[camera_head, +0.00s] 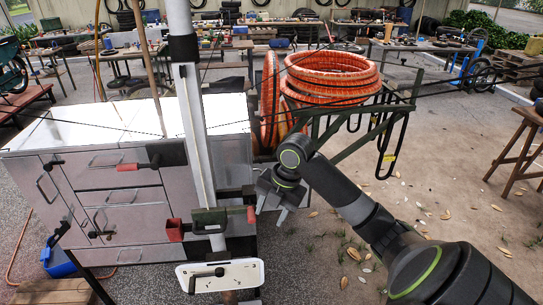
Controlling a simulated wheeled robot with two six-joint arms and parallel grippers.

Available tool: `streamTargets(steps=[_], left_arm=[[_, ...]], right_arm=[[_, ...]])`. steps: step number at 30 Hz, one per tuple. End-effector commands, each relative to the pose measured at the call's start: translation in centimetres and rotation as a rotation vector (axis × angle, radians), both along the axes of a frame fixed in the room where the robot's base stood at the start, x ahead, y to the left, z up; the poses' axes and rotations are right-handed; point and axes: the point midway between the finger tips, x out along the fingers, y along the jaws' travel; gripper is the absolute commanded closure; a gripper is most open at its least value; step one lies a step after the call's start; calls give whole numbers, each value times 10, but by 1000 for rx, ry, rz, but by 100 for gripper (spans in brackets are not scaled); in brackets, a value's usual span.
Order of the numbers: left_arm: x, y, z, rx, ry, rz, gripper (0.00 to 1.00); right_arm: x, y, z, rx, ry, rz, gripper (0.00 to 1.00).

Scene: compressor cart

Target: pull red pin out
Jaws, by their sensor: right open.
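Several red parts show near the pale post of the cart, and I cannot tell for sure which is the red pin. A small red piece (251,214) sticks out at the right end of a dark green block (209,218) on the post. A larger red piece (174,230) is at the block's left end. A red-ended handle (127,167) lies higher up, in front of the drawers. My right gripper (271,213) is open, fingers pointing down, just right of the small red piece. Whether they touch is unclear. My left gripper is out of view.
A grey drawer cabinet (120,208) stands behind and left of the post. Coiled orange hose (330,75) rests on a dark green rack behind my right arm. A white plate (245,275) sits below the block. Open, leaf-strewn ground (440,200) lies to the right.

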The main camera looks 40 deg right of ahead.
Motion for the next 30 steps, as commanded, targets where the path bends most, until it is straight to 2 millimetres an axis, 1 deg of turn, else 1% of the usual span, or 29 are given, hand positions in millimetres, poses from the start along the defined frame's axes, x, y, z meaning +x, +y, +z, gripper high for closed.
streamTargets(steps=[1, 6, 9, 12, 13, 16, 20, 30], left_arm=[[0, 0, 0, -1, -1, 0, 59], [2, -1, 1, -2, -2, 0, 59], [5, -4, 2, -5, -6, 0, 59], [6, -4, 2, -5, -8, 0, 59], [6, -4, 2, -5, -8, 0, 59], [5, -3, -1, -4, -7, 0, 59], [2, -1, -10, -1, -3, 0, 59], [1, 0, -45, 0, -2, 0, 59]], right_arm=[[9, -6, 19, -13, -17, 75, 55], [23, -20, 81, -34, -66, 351, 55], [27, -26, 111, -41, -93, 481, 55], [28, -28, 129, -44, -112, 562, 55], [28, -29, 131, -44, -114, 575, 55], [28, -28, 129, -44, -117, 596, 55], [30, -24, 112, -41, -116, 596, 55], [41, -6, 47, -40, -117, 595, 55]])
